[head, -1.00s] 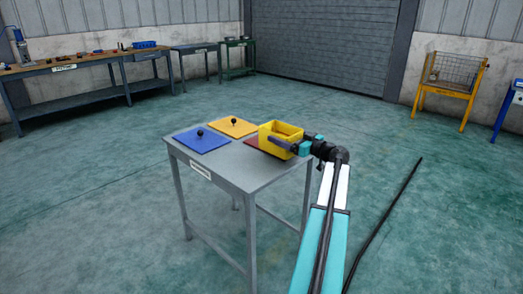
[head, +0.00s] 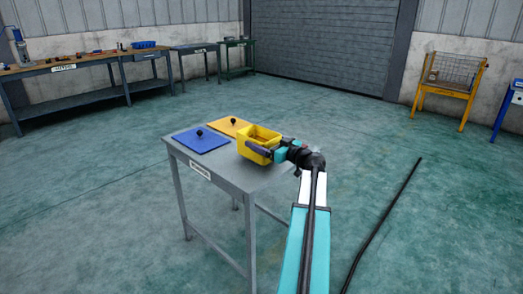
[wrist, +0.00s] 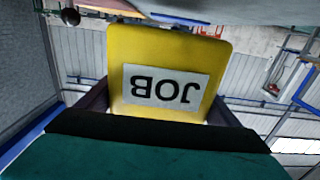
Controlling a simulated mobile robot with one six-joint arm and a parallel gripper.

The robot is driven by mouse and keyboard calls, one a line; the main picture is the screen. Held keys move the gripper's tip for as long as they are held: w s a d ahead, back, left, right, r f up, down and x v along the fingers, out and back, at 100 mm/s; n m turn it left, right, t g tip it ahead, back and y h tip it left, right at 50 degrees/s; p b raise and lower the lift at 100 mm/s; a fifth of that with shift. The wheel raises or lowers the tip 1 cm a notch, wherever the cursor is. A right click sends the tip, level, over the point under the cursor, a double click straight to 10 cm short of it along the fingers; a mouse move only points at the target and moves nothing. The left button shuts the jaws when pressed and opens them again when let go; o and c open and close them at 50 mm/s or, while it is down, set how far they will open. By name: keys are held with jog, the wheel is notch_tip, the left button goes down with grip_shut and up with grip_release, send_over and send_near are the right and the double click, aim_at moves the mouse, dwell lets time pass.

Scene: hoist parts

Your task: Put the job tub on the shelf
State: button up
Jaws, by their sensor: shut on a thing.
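The job tub (head: 262,133) is a yellow open-topped box over the grey table in the head view. In the wrist view the tub (wrist: 165,45) fills the upper middle, with a white label reading JOB upside down. My gripper (head: 271,147) is shut on the tub, one dark finger along its near side. Whether the tub touches the tabletop or hangs just above it I cannot tell. I cannot pick out which thing in view is the shelf.
The grey table (head: 240,176) carries a blue plate (head: 203,143) and an orange plate (head: 226,128), each with a black knob. Workbenches (head: 75,70) stand at the back left, a yellow wire-basket stand (head: 450,80) at the back right. Open green floor lies between.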

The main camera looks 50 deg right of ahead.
jog(key=shift+f, duration=1.7)
jog(key=shift+f+b, duration=0.15)
jog(key=shift+b, duration=0.25)
jog(key=o, duration=1.2)
jog(key=shift+r+p, duration=0.2)
jog(key=shift+p, duration=0.15)
jog(key=s, duration=1.2)
jog(key=shift+a, duration=0.45)
